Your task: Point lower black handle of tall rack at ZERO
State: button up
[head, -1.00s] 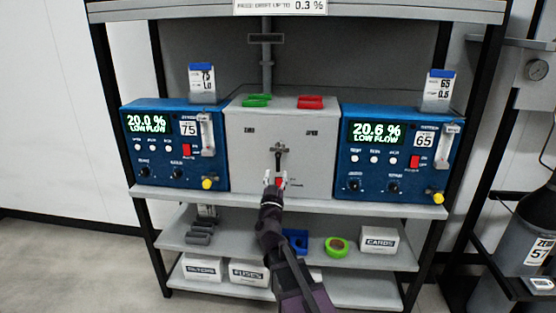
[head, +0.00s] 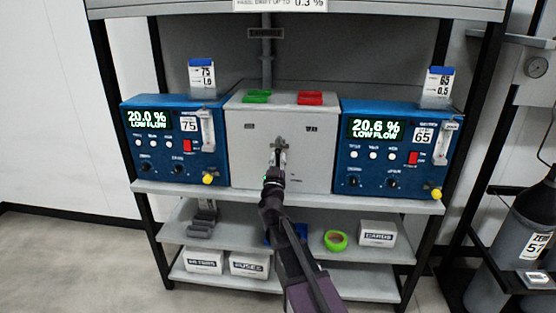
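A grey box (head: 310,165) stands on the rack's middle shelf between two blue analysers. It has small dark labels at its upper left (head: 249,126) and upper right (head: 311,127), too small to read. My gripper (head: 279,149) is at the middle of the box's front, where a dark handle showed earlier. The gripper covers most of that handle, so its direction, contact and the finger opening cannot be told. No handle marked ZERO can be made out.
The left analyser (head: 160,178) reads 20.0 % and the right analyser (head: 350,165) 20.6 %, both LOW FLOW. Green (head: 257,96) and red (head: 310,98) pieces lie on the box. Below are green tape (head: 336,241) and white boxes (head: 378,232). Gas cylinders (head: 522,240) stand right.

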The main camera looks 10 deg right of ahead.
aim_at(274, 146)
grip_shut()
jog(key=shift+w+a+m, duration=0.1)
jog(key=shift+m, duration=0.3)
jog(key=m+g+h+p, duration=0.1)
jog(key=m+g+p, duration=0.1)
jog(key=m, duration=0.3)
jog(key=a+r+m+g+h+p, duration=0.1)
jog(key=m+g+h+p, duration=0.1)
jog(key=m, duration=0.4)
jog(key=w+a+r+m+g+h+p, duration=0.1)
jog(key=m+g+h+p, duration=0.1)
jog(key=m, duration=0.4)
jog(key=shift+a+r+p, duration=0.25)
jog(key=shift+p, duration=0.2)
jog(key=m+p, duration=0.1)
jog(key=m+g+p, duration=0.1)
jog(key=m, duration=0.1)
jog(key=shift+r, duration=0.25)
jog(key=shift+a+m+g+p, duration=0.1)
jog(key=shift+m+g+p, duration=0.2)
jog(key=shift+m+p, duration=0.4)
